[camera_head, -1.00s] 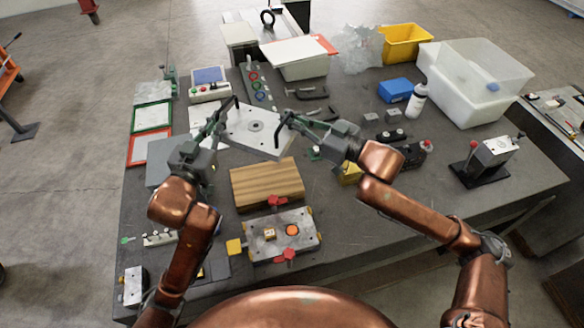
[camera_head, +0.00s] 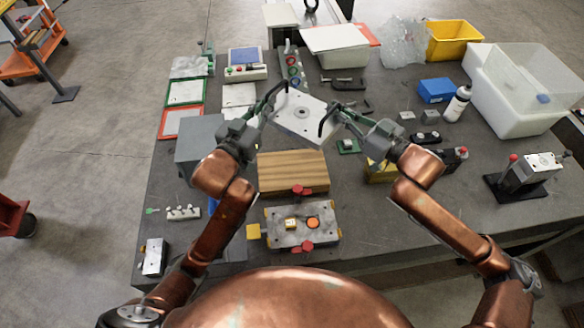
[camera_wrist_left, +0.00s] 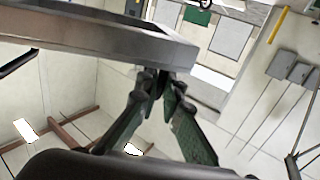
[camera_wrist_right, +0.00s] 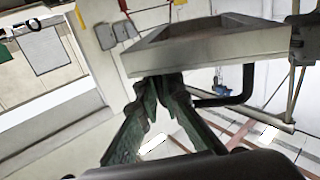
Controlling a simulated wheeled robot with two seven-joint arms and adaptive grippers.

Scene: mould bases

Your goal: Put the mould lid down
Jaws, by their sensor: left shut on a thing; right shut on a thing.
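The mould lid (camera_head: 304,116) is a pale metal plate with a round centre hole and black handles, seen in the head view above the back middle of the table. My left gripper (camera_head: 262,112) is shut on its left side and my right gripper (camera_head: 340,114) is shut on its right side. The lid's edge shows above the fingers in the left wrist view (camera_wrist_left: 130,40) and the right wrist view (camera_wrist_right: 205,48). The mould base (camera_head: 290,236), a metal plate with an orange disc, a yellow piece and red clamps, lies at the front of the table.
A wooden block (camera_head: 293,172) lies between the lid and the mould base. A grey block (camera_head: 196,145) stands at the left. A white bin (camera_head: 500,105), blue box (camera_head: 436,90) and bottle (camera_head: 458,103) stand at the right. Bare table lies right of the mould base.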

